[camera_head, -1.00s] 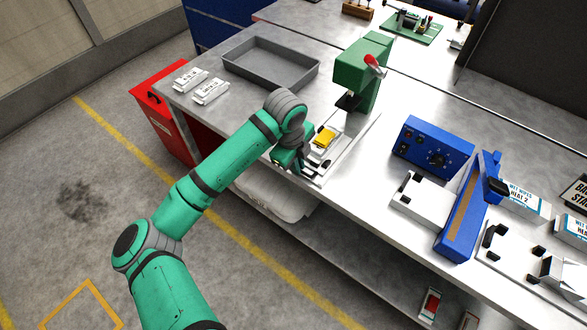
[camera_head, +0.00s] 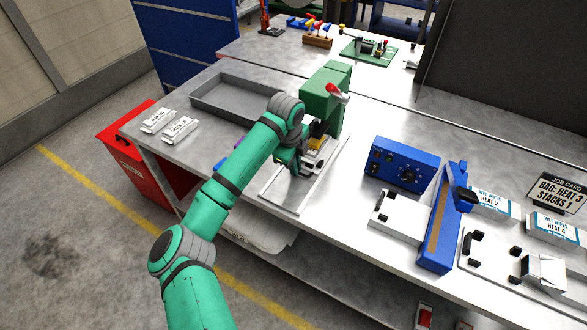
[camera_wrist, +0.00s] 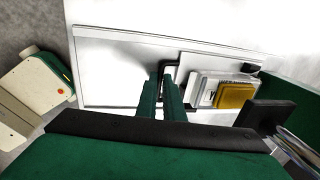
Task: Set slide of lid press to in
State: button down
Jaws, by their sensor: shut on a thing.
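The green lid press (camera_head: 325,98) with its red-knobbed lever stands at the back of the bench in the head view. Its slide (camera_wrist: 218,62) is a white plate carrying a white pack (camera_wrist: 205,90) with a yellow top (camera_wrist: 235,96). In the wrist view the pack lies beside the dark press pad (camera_wrist: 265,115). In the head view the yellow top (camera_head: 318,142) is close below the press head. My gripper (camera_wrist: 163,84) is shut on the dark handle (camera_wrist: 168,72) at the slide's outer end. My arm hides part of the slide in the head view.
A white base plate (camera_head: 278,199) lies bare in front of the slide. A grey tray (camera_head: 222,112) and two white packs (camera_head: 180,130) are on the left. A blue control box (camera_head: 404,163) and blue sealer (camera_head: 440,225) stand on the right.

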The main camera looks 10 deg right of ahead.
jog(key=shift+w+r, duration=0.2)
jog(key=shift+w, duration=0.1)
jog(key=c, duration=1.9)
grip_release()
jog(key=shift+f, duration=0.1)
jog(key=shift+d+r, duration=0.15)
jog(key=shift+r, duration=0.05)
notch_tip(320, 180, up, 10)
jog(key=s+a, duration=0.1)
jog(key=shift+s+a, duration=0.2)
jog(key=shift+s, duration=0.2)
jog(key=shift+w, duration=0.15)
